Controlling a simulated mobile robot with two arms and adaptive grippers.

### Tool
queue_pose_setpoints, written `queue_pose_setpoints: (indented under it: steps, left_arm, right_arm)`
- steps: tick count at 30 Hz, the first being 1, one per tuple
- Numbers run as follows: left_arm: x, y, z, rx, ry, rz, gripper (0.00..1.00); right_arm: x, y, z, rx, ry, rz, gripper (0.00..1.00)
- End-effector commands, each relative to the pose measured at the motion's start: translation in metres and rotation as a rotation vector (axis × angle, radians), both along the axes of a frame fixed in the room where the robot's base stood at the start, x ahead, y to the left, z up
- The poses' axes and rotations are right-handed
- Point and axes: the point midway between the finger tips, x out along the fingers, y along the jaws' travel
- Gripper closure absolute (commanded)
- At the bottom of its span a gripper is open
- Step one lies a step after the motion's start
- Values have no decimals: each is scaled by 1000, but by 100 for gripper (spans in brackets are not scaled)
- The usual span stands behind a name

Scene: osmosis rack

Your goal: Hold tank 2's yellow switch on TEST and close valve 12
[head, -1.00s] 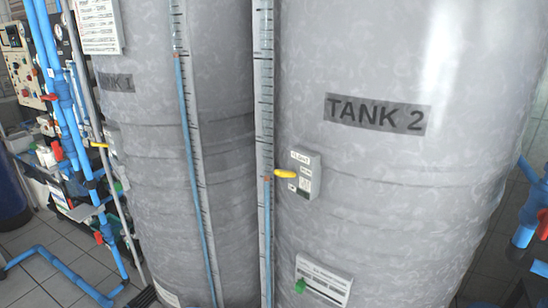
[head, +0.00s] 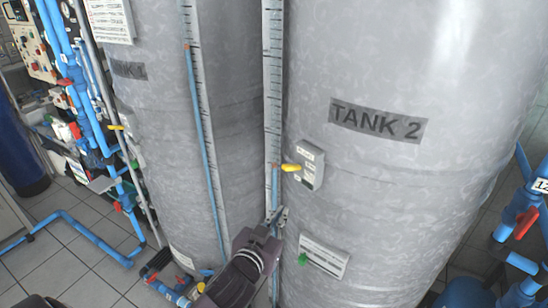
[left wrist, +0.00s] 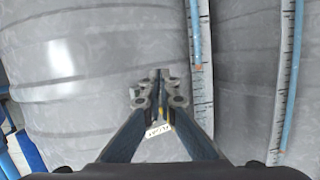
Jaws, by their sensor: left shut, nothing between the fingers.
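Tank 2 (head: 400,200) is the large grey tank at right, with its name plate on it. Its yellow switch (head: 291,167) sticks out left from a small grey box (head: 309,168). My left gripper (head: 277,214) is shut and empty, below and slightly left of the switch, apart from it. In the left wrist view its fingertips (left wrist: 160,80) are together, with a bit of the yellow switch (left wrist: 162,111) showing between the fingers. A red-handled valve (head: 526,222) on blue pipes stands at the right edge, by a partly cut-off label (head: 541,185) that seems to read 12. My right gripper is out of view.
Tank 1 (head: 170,150) stands left of tank 2, with level gauge strips (head: 272,90) between them. Blue pipes (head: 75,225) run along the tiled floor at left.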

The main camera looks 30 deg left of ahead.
Motion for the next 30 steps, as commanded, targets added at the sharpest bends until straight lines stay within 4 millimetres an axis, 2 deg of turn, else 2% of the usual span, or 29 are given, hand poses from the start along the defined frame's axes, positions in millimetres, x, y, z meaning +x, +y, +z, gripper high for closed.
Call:
queue_pose_setpoints:
  steps: [1,3,6,9,14,17,24,30]
  left_arm:
    - [-3,1,43,-7,-53,6,100]
    - [-9,1,83,-20,-113,14,100]
    - [-19,2,127,-36,-180,23,100]
    - [-25,3,152,-46,-219,29,100]
    - [-22,4,161,-50,-239,31,100]
    - [-9,6,158,-49,-239,30,100]
    - [37,12,147,-47,-238,30,100]
    - [63,15,141,-49,-237,29,100]
  right_arm:
    - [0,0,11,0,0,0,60]
    - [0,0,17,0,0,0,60]
    - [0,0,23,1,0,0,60]
    - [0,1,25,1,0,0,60]
    - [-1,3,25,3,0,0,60]
    - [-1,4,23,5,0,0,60]
    - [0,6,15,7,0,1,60]
    - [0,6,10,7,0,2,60]
